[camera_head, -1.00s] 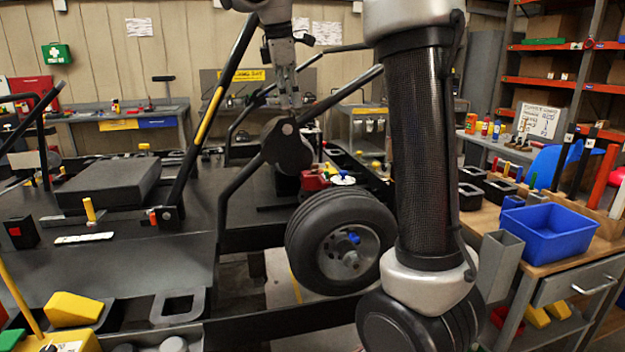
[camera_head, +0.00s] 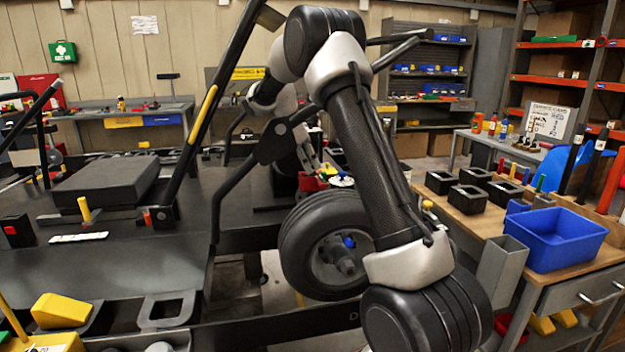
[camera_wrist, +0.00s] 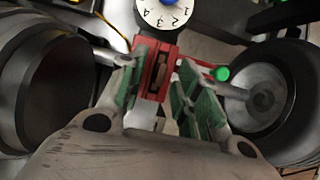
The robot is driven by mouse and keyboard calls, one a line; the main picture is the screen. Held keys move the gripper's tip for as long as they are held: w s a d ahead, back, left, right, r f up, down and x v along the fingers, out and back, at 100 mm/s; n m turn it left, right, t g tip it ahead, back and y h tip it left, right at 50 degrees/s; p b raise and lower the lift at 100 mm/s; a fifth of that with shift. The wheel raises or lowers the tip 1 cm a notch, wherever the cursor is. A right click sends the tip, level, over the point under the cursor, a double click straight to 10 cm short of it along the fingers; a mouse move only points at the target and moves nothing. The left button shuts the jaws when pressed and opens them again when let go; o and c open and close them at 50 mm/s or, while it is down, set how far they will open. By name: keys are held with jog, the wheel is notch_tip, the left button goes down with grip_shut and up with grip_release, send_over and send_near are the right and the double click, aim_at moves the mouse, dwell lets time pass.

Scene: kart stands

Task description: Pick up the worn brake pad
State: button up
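In the wrist view my gripper (camera_wrist: 165,82) has its two green-padded fingers apart, with a gap between them. A red caliper-like holder (camera_wrist: 172,50) lies between and just beyond the fingertips. A narrow brown piece sits in its dark slot, and it looks like the worn brake pad (camera_wrist: 158,74). I cannot tell whether the fingers touch it. In the head view the red holder (camera_head: 311,183) is small, behind the wheel, with my gripper end just above it, partly hidden by a black bar.
A white numbered dial (camera_wrist: 160,14) with a blue knob lies beyond the holder. The kart wheel (camera_head: 325,245) and black frame bars crowd the space around my arm. A blue bin (camera_head: 555,238) stands on the bench at right.

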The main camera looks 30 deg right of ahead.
jog(key=shift+d+f, duration=0.15)
jog(key=shift+f, duration=0.3)
jog(key=shift+c, duration=0.5)
grip_shut()
